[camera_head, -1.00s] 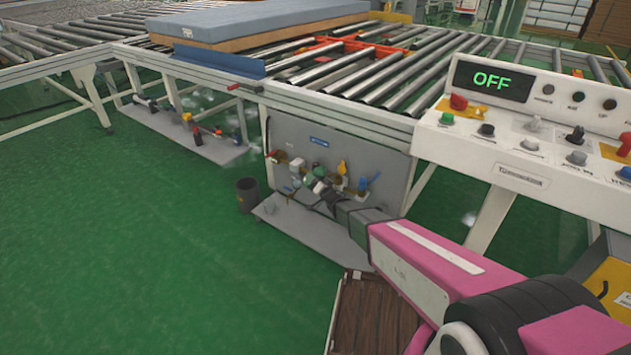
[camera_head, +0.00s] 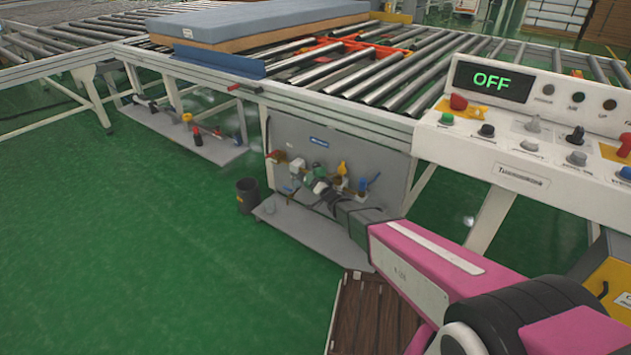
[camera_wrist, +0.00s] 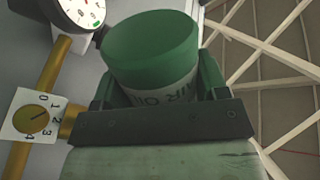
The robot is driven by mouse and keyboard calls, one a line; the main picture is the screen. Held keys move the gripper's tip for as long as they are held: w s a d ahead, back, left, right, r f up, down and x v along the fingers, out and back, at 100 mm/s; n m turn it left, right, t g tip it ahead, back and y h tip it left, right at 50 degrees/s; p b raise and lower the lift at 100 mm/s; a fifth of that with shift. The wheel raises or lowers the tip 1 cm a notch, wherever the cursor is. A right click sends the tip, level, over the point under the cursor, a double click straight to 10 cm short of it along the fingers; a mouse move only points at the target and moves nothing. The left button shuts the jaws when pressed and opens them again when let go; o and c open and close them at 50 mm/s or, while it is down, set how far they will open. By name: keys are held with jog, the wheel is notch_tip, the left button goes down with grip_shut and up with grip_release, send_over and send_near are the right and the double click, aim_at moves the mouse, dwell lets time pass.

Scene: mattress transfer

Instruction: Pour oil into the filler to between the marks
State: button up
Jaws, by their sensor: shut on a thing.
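In the wrist view, an oil bottle (camera_wrist: 160,97) with a wide green cap (camera_wrist: 150,45) and "AIR OIL" lettering is between the fingers of my gripper (camera_wrist: 157,88), which is shut on it. The cap faces up toward the gauge side of the picture. In the head view, my gripper (camera_head: 330,196) is small and dark in front of the grey panel (camera_head: 375,150), among its fittings. The filler and its marks cannot be made out; the bottle and gripper may cover part of the fittings.
A round gauge (camera_wrist: 82,12), a brass pipe (camera_wrist: 48,70) and a dial plate numbered 0 to 4 (camera_wrist: 35,118) are close left of the bottle. A dark bin (camera_head: 247,195) stands left of the panel. A control console (camera_head: 520,145) reading OFF stands right. Green floor is clear at left.

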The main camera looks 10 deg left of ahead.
aim_at(320, 176)
jog(key=shift+w+d+r+m+t, duration=0.15)
jog(key=shift+r+m+t, duration=0.1)
jog(key=shift+r+m, duration=0.8)
jog(key=shift+w+d+r+m+t, duration=0.15)
jog(key=shift+r+m+t, duration=0.1)
jog(key=shift+r+m, duration=0.8)
dwell(5.9)
